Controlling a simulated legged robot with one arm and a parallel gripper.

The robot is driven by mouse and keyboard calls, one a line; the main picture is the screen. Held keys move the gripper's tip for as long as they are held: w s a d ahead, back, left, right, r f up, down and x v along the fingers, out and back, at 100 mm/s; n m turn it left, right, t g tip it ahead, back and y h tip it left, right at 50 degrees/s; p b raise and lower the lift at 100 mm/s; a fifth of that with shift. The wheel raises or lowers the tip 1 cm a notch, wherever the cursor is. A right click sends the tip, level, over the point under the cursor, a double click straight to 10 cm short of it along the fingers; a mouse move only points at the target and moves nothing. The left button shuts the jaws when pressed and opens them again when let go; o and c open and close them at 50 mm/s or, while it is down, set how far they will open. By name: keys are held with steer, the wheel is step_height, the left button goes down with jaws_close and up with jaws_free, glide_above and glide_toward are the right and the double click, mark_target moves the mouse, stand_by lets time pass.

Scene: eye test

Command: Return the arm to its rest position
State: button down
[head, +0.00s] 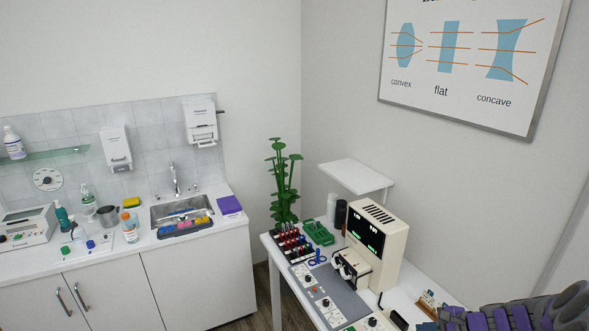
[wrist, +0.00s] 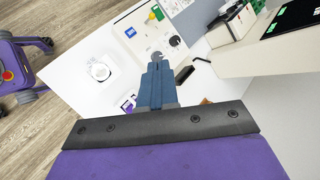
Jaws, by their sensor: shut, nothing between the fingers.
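My gripper (wrist: 156,62) shows in the middle of the wrist view, with its blue-grey fingers together and nothing between them. It is over the white table (wrist: 75,67), and I cannot tell its exact height. In the head view, my purple and black arm comes in at the lower right corner, beside the right end of the white table (head: 405,297). The gripper's fingertips are not clear there.
A cream machine (head: 377,246) with green displays stands on the table. A rack of coloured tools (head: 291,243), a green tray (head: 318,232) and a grey mat with panels (head: 335,293) lie left of it. A sink counter (head: 120,252) is at left. Wooden floor (wrist: 28,130) is open.

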steer(key=s+a+r+n+g, duration=0.2)
steer(key=s+a+r+n, duration=0.2)
steer(key=a, duration=0.4)
steer(key=s+a+r+n+g+b, duration=0.1)
steer(key=s+a+r+n+g, duration=0.2)
steer(key=a, duration=0.5)
steer(key=s+a+r+n+g, duration=0.1)
steer(key=s+a+r+n, duration=0.35)
steer(key=a, duration=0.45)
steer(key=s+r+n+g+h+b, duration=0.1)
steer(key=s+n+h, duration=0.5)
steer(key=s, duration=1.5)
steer(key=shift+s+a+r+n+g, duration=0.35)
steer(key=shift+r+g, duration=0.35)
steer(key=shift+r, duration=0.15)
